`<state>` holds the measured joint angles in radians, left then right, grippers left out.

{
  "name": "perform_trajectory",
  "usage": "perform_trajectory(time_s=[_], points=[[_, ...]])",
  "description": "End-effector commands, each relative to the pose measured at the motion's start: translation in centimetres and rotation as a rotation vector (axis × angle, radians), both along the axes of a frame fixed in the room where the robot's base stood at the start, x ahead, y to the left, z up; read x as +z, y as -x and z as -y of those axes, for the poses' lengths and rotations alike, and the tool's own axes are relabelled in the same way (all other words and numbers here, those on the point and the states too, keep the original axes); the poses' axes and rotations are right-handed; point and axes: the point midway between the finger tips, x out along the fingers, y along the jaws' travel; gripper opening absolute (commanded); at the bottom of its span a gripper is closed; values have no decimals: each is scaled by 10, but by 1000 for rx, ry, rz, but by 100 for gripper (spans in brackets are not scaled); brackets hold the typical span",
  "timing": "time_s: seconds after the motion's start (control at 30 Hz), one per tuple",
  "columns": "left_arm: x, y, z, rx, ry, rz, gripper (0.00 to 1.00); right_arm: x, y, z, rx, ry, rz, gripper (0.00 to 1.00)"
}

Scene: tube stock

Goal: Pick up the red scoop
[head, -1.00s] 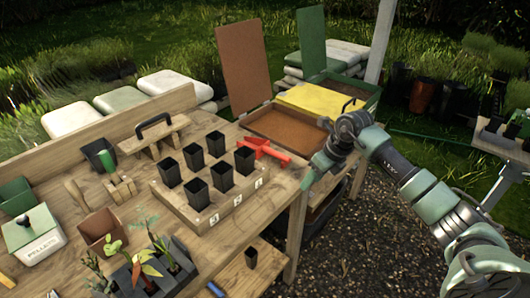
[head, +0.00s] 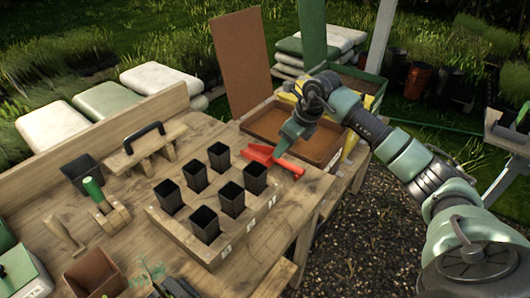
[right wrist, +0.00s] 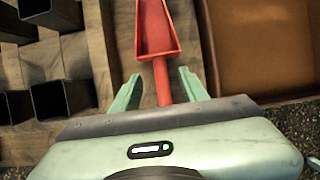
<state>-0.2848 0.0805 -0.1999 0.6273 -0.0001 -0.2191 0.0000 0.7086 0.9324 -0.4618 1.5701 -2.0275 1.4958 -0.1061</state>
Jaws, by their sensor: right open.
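The red scoop (head: 274,159) lies on the wooden bench, between the block of black pots and the brown tray. In the right wrist view the red scoop (right wrist: 156,32) points away from me, with its handle running back between the fingers. My right gripper (head: 281,148) is over the scoop in the head view. In the right wrist view the right gripper (right wrist: 157,82) is open, with one green finger on each side of the handle; no grip on it shows. The handle's near end is hidden by the gripper body. My left gripper is not in view.
A wooden block (head: 246,218) with several black pots stands just left of the scoop. The brown tray (head: 318,158) is close on its right. A wooden piece with a black handle (head: 144,137) stands behind left. Bare bench lies in front of the scoop.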

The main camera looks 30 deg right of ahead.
Motion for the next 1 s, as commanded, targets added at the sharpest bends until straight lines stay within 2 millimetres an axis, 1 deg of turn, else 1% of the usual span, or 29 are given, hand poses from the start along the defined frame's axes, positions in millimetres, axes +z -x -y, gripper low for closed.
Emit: perform_trajectory(time_s=[0.17, 0.33, 0.4, 0.47, 0.53, 0.67, 0.8, 0.9, 0.93, 0.97, 1.0], points=[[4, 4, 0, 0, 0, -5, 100, -13, -5, -2, -2, -2, -2, 44], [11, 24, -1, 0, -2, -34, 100, -30, -9, -4, -1, -2, -3, 44], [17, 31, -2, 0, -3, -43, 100, -40, -11, -5, -1, -3, -6, 44], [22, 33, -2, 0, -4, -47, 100, -49, -13, -6, -1, -4, -5, 44], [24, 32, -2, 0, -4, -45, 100, -60, -16, -7, -1, -4, -4, 44], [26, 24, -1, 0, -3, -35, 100, -72, -21, -7, -1, -1, -2, 44], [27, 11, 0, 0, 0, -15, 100, -75, -22, -8, 0, 0, 0, 44], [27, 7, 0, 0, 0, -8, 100, -75, -22, -8, 0, 1, 0, 44], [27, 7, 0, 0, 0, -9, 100, -75, -22, -8, 0, 1, 0, 41], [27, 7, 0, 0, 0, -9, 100, -75, -22, -8, 0, 1, 0, 33], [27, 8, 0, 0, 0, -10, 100, -75, -22, -8, 0, 1, 0, 22]])
